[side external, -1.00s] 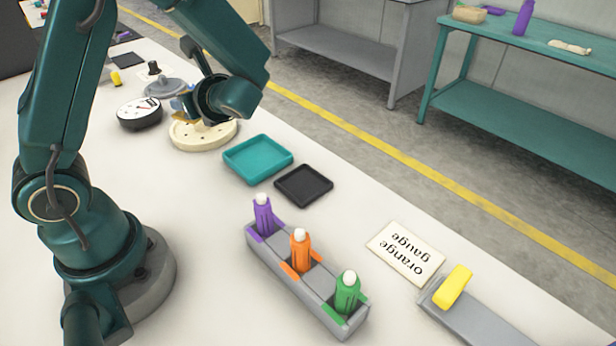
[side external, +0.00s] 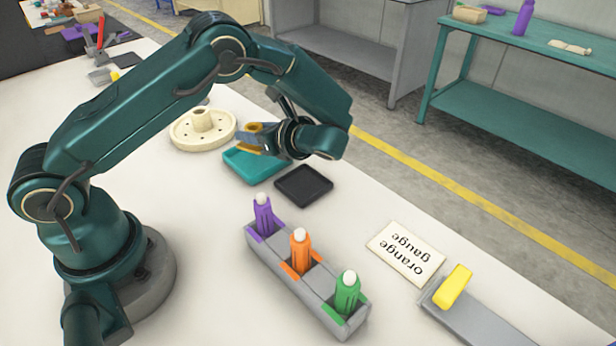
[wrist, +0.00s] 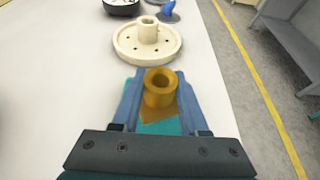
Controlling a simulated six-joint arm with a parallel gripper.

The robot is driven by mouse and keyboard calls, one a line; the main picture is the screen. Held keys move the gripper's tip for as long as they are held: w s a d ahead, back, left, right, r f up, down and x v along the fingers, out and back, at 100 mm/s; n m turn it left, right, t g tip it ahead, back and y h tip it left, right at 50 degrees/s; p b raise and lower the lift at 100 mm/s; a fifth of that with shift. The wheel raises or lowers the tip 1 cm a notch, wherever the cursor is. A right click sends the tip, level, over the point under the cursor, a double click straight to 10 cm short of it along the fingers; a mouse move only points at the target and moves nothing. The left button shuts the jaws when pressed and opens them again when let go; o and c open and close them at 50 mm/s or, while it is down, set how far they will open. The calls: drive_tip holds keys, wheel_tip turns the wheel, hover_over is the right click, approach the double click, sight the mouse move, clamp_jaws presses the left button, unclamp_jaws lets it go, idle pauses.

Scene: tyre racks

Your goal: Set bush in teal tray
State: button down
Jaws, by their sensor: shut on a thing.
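A brass-coloured bush (wrist: 159,88), a short hollow cylinder, stands between the fingers of my gripper (wrist: 160,103) in the wrist view. My gripper is shut on it. In the side view my gripper (side external: 252,138) is over the teal tray (side external: 240,172), and the bush shows only partly as a tan patch between the fingers. The tray looks empty where it is visible. Part of the tray is hidden behind the gripper, and a teal patch shows below the bush in the wrist view. I cannot tell the exact height of the bush over the tray.
A cream round hub plate (side external: 203,130) stands left of the tray. A black tray (side external: 303,186) is just right of it. A grey rack (side external: 290,287) holds purple, orange and green bottle-like items. A card (side external: 405,252) reads "orange gauge". A yellow block (side external: 454,286) lies at the right.

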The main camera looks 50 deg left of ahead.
sight(256, 148)
drive_tip(key=shift+f, duration=1.9)
drive_tip(key=shift+c, duration=2.2)
unclamp_jaws()
drive_tip(key=shift+f, duration=0.15)
